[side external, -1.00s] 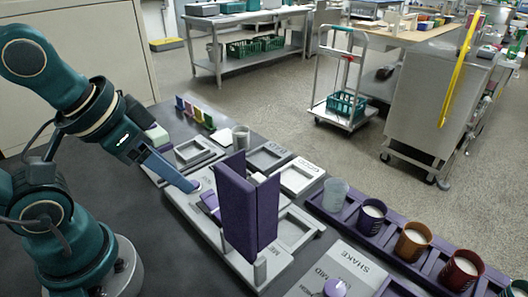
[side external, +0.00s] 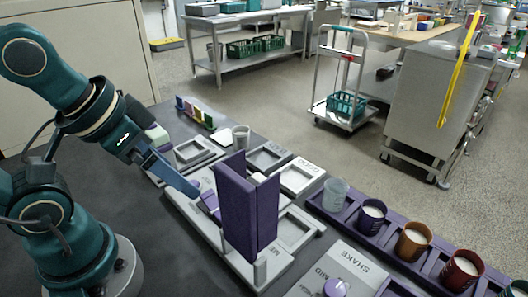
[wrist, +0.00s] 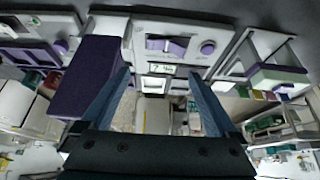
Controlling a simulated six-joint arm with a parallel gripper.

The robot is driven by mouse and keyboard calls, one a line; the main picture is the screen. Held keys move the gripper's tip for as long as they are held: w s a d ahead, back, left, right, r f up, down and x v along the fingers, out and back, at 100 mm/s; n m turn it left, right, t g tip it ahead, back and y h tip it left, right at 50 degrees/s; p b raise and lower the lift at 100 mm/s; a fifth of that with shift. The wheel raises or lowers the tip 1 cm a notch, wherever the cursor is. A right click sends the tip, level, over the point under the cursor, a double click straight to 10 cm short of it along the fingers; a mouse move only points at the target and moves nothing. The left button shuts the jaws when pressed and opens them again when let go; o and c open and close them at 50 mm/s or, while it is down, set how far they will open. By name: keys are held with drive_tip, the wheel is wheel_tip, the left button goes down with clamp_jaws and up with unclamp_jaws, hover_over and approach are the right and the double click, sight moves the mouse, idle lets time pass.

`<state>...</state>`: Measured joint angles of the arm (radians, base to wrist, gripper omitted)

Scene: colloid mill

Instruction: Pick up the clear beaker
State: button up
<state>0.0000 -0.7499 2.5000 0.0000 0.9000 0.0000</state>
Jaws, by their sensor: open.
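A second see-through or greyish cup (side external: 241,138) stands behind those panels; I cannot tell which of the two is the clear beaker. My gripper (side external: 196,190) is over the grey machine base, left of the purple panels and apart from both cups. In the wrist view my blue fingers (wrist: 160,82) are spread with nothing held between them. Neither cup can be made out clearly in the wrist view.
The tall purple panels (side external: 247,205) stand between my gripper and the clear cup in the rack. The purple rack (side external: 318,202) also holds several white-filled coloured cups. A control panel (wrist: 172,30) with a purple knob (wrist: 207,47) lies ahead in the wrist view.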

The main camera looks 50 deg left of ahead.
drive_tip(key=w+d+r+t, duration=0.1)
drive_tip(key=w+r+t, duration=0.1)
drive_tip(key=w+r, duration=0.45)
drive_tip(key=m+g+h, duration=0.2)
drive_tip(key=m, duration=0.1)
hover_over(334, 187)
drive_tip(key=s, duration=0.3)
drive_tip(key=f, duration=1)
drive_tip(key=shift+s+a+f, duration=0.1)
drive_tip(key=shift+a+f, duration=0.2)
drive_tip(key=shift+g, duration=0.7)
drive_tip(key=f, duration=0.2)
drive_tip(key=d+f, duration=0.1)
drive_tip(key=f, duration=0.1)
drive_tip(key=shift+s+f, duration=0.1)
drive_tip(key=shift+s, duration=0.2)
drive_tip(key=shift+x, duration=2.45)
drive_tip(key=c, duration=1.5)
